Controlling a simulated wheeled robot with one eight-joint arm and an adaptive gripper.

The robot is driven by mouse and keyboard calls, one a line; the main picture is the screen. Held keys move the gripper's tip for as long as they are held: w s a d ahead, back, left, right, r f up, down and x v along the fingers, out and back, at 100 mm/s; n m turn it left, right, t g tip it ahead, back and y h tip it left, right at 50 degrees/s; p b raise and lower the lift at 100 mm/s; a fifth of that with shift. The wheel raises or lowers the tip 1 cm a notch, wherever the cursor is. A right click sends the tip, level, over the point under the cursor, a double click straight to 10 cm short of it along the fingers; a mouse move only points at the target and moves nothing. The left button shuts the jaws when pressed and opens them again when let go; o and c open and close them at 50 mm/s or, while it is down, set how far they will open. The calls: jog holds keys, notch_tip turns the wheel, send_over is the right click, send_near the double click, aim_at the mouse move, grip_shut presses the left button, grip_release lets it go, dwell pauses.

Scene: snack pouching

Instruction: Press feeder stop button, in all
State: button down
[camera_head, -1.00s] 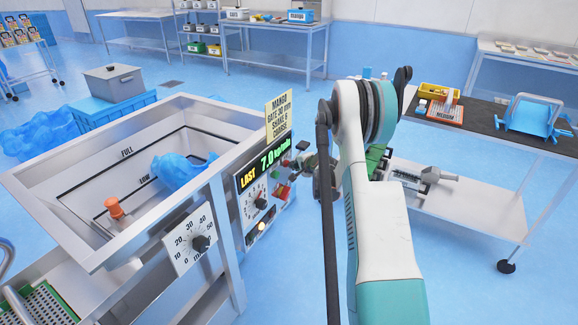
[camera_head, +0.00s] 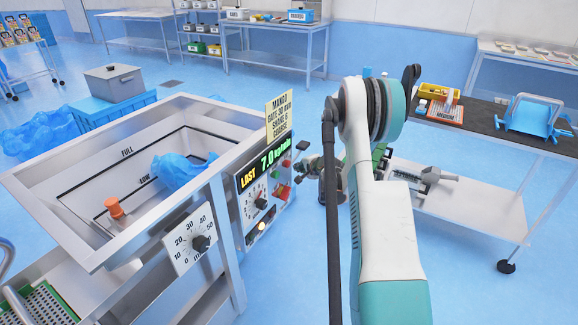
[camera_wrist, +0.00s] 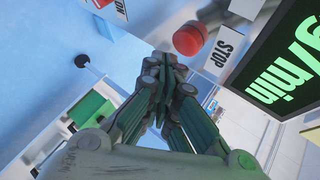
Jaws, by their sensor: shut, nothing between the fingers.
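The feeder's control panel (camera_head: 244,207) faces my gripper and has a lit display reading LAST 7.0 kg/min (camera_head: 267,163). In the wrist view, a round red button (camera_wrist: 189,39) sits beside a white STOP label (camera_wrist: 224,52). In the head view, a small red button (camera_head: 287,163) shows at the panel's right edge. My gripper (camera_wrist: 165,72) is shut and empty, its fingertips pointing toward the panel just below the red button in the wrist picture. The tips look apart from the button. In the head view, the gripper is small and partly behind my arm.
The steel hopper (camera_head: 140,245) with a blue bag (camera_head: 180,168) stands left of the panel. A yellow sign (camera_head: 279,117) rises above the display. A trolley (camera_head: 470,190) with trays stands to the right. Blue floor is open between them.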

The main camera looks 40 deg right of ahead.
jog(key=shift+s+d, duration=0.3)
jog(key=shift+s, duration=0.4)
jog(key=shift+s+d, duration=0.25)
jog(key=shift+s, duration=0.5)
jog(key=shift+s+d, duration=0.3)
jog(key=shift+s, duration=0.4)
